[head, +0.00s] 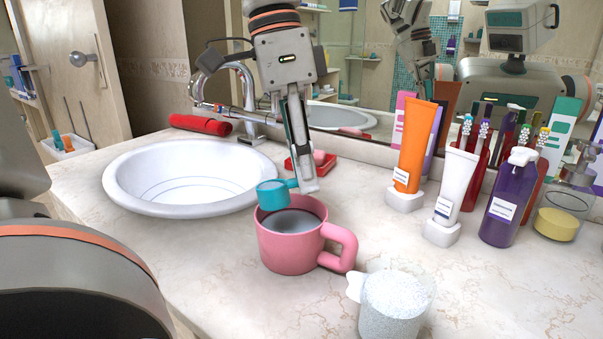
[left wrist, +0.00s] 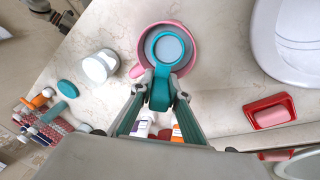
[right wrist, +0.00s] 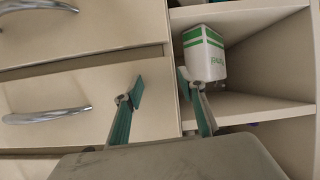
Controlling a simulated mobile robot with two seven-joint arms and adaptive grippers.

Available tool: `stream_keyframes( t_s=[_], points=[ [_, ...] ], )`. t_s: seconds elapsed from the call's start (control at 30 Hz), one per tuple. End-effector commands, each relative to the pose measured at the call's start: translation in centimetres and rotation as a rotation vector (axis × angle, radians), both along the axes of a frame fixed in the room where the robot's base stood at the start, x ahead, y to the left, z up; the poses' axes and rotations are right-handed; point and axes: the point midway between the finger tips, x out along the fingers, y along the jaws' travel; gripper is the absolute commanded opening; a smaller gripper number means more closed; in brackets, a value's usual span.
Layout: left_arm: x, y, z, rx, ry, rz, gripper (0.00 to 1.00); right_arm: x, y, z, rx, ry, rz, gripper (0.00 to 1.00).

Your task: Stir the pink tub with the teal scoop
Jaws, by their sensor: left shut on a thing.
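The pink tub (head: 287,249), mug-shaped with a handle at its right, stands upright on the counter and holds something grey. My left gripper (head: 305,186) points down behind the tub and is shut on the handle of the teal scoop (head: 272,195). The scoop's cup is above the tub's left rim in the head view; I cannot tell if it touches. In the left wrist view the scoop (left wrist: 168,38) covers much of the tub's opening, inside the pink rim (left wrist: 143,43). My right gripper (right wrist: 158,90) is open and empty, in front of drawers and a shelf.
A whitish speckled cup (head: 396,305) stands right of the tub, near the front. The sink (head: 130,195) is at the left, a red soap dish (head: 298,164) behind. Tubes and a purple bottle (head: 508,205) line the mirror. A white-green box (right wrist: 204,55) sits on the shelf.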

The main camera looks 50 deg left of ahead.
Motion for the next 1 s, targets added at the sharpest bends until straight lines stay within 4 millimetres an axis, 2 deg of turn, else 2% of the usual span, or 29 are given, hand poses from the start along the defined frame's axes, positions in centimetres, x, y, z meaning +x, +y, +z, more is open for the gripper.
stream_keyframes(
  t_s=[0.47, 0.57, 1.0],
  points=[
    [0.0, 0.0, 0.1, 0.000, -0.002, -0.001, 0.00, 0.1, 0.0, 0.3, 0.002, -0.008, 0.001, 0.40],
    [0.0, 0.0, 0.2, 0.000, -0.002, 0.000, 0.00, 0.7, 0.0, 1.0, 0.005, -0.027, 0.002, 0.40],
    [-0.1, 0.0, 3.3, 0.000, -0.009, -0.001, 0.00, 1.7, 0.2, 3.6, 0.012, -0.075, 0.001, 0.40]
  ],
)
